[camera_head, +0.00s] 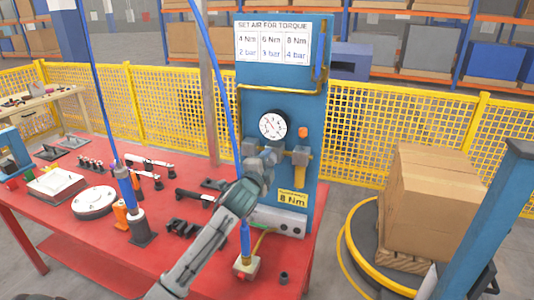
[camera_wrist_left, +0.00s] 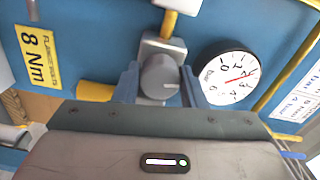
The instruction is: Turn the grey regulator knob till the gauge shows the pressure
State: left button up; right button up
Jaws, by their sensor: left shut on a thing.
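The grey regulator knob (camera_wrist_left: 159,77) sits on a grey block on the blue panel (camera_head: 305,90). My left gripper (camera_head: 262,160) is at the panel below the gauge. In the left wrist view its two fingers (camera_wrist_left: 159,88) lie on either side of the knob, shut on it. In the head view the arm and fingers mostly hide the knob. The round white gauge (camera_head: 272,125) is just above; it also shows turned in the left wrist view (camera_wrist_left: 229,77), with a red needle whose exact reading I cannot tell. My right gripper is not in view.
A sign (camera_head: 273,42) pairs 4, 6, 8 Nm with 2, 3, 4 bar. A yellow label (camera_head: 292,199) reads 8 Nm. The red table (camera_head: 110,240) holds several tools and fixtures. A cardboard box (camera_head: 435,205) stands at right, with yellow fencing (camera_head: 360,145) behind.

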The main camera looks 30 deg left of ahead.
pick_arm(q)
jog(key=shift+r+m+p, duration=0.1)
jog(key=shift+m+p, duration=5.2)
jog(key=shift+p, duration=0.15)
jog(key=o, duration=1)
jog(key=b+v, duration=0.4)
jog(key=v, duration=0.6)
jog(key=shift+s+d, duration=0.2)
jog(key=shift+s, duration=0.1)
